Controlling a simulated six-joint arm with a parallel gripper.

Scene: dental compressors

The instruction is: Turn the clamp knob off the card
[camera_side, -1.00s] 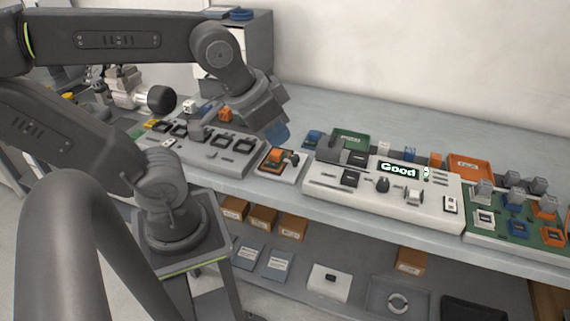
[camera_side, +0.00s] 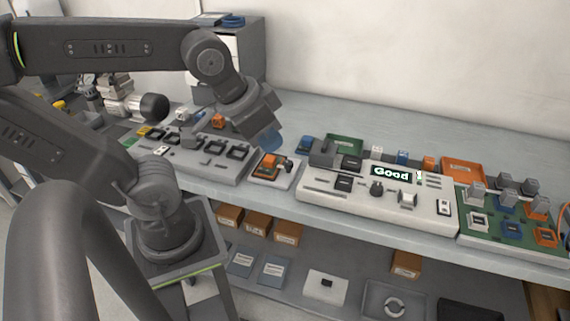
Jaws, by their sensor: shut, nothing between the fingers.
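A small dark knob-like part (camera_side: 288,164) stands at the right of the orange block and looks like the clamp knob. The fingertips appear above and behind the block, apart from the knob. The card cannot be made out clearly at this size.
Left of the fixture is a grey panel (camera_side: 190,167) with several black sockets. Right of it is a white test unit (camera_side: 330,196) whose display (camera_side: 390,174) reads "Good". A green board (camera_side: 475,240) with coloured parts lies farther right. The bench behind is mostly clear.

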